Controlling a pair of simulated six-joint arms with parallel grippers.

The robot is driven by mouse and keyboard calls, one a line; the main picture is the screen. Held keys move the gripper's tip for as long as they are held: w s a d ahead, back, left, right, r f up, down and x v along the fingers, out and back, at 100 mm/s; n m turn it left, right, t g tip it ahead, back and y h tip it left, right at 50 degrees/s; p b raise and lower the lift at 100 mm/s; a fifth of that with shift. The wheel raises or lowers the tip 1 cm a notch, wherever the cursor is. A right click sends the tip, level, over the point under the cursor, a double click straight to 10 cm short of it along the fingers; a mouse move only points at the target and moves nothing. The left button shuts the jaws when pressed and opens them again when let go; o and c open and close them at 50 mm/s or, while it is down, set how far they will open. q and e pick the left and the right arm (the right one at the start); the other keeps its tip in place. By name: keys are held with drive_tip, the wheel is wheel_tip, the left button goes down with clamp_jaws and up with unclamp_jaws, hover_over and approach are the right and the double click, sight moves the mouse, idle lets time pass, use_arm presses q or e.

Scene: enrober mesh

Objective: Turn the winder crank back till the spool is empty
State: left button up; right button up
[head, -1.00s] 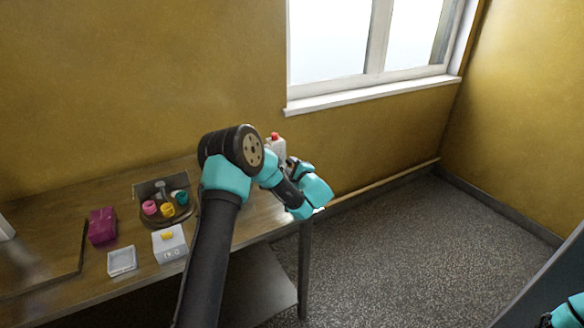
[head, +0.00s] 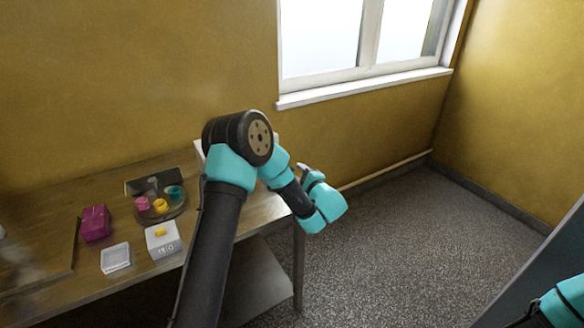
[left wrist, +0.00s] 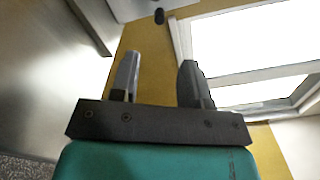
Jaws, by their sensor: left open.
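I cannot make out a winder, crank or spool for certain in either view. My left gripper (head: 308,172) is at the right of the table in the head view, past its right end in the picture, with the fingers small and partly hidden. The left wrist view shows its two fingers (left wrist: 155,80) apart with nothing between them, against the wall and window. My right gripper is out of view; only a teal part of my right arm shows at the lower right corner.
On the wooden table (head: 205,262) are a dark round stand (head: 172,213) with pink, yellow and teal pieces, a white box (head: 163,246) with a yellow top piece, a clear square dish (head: 116,258) and a magenta block (head: 96,222). A window (head: 330,40) is behind. Floor at right is clear.

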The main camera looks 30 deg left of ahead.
use_arm(q)
drive_tip(key=v, duration=0.7)
drive_tip(key=shift+s, duration=0.1)
